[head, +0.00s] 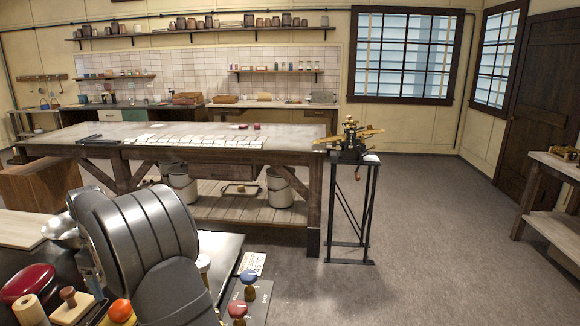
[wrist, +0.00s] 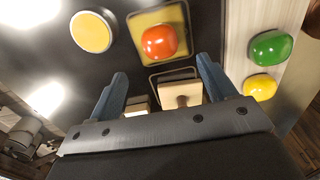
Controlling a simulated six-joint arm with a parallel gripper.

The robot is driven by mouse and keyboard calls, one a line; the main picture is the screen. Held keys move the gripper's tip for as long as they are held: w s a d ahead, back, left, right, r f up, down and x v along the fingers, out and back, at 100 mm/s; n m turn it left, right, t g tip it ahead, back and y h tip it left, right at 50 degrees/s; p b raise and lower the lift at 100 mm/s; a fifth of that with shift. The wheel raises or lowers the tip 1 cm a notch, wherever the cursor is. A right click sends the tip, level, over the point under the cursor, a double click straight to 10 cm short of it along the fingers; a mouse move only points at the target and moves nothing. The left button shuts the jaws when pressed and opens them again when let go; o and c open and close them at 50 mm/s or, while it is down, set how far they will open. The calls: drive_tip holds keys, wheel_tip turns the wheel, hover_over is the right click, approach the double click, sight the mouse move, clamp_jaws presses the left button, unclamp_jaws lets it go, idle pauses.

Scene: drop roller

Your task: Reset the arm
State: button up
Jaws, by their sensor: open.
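My gripper (wrist: 161,67) shows in the wrist view with its two blue fingers spread wide apart and nothing held between them. It is above a dark worktop. A pale wooden block with a knob (wrist: 183,93) lies beneath, near the right finger, and another small pale block (wrist: 137,106) is near the left finger. Beyond the fingertips are an orange-red rounded piece (wrist: 159,41) on a yellow square and a yellow disc (wrist: 92,32).
A green rounded piece (wrist: 270,47) and a yellow one (wrist: 261,87) sit at the right. The head view shows a red rounded piece (head: 28,283), an orange ball (head: 121,311) and a blue knob (head: 248,277) near my arm. A long workbench (head: 300,145) stands beyond open floor.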

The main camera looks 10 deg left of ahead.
wheel_tip(320, 180, down, 10)
drive_tip(key=shift+r, duration=0.15)
drive_tip(key=r, duration=0.3)
drive_tip(key=d+r, duration=0.1)
drive_tip(key=r, duration=0.1)
drive_tip(key=shift+w, duration=0.25)
drive_tip(key=w+d+r, duration=0.3)
drive_tip(key=d+r, duration=0.4)
drive_tip(key=d, duration=0.3)
drive_tip(key=s+d, duration=0.4)
drive_tip(key=s, duration=1.1)
drive_tip(key=shift+m, duration=0.4)
drive_tip(key=s+a+f, duration=0.2)
drive_tip(key=a, duration=0.1)
drive_tip(key=s+a+f, duration=0.2)
drive_tip(key=a, duration=0.1)
drive_tip(key=s+a+f, duration=0.2)
drive_tip(key=a, duration=0.2)
drive_tip(key=shift+s+f, duration=0.1)
drive_tip(key=shift+s, duration=0.05)
drive_tip(key=shift+o, duration=0.2)
drive_tip(key=o, duration=0.5)
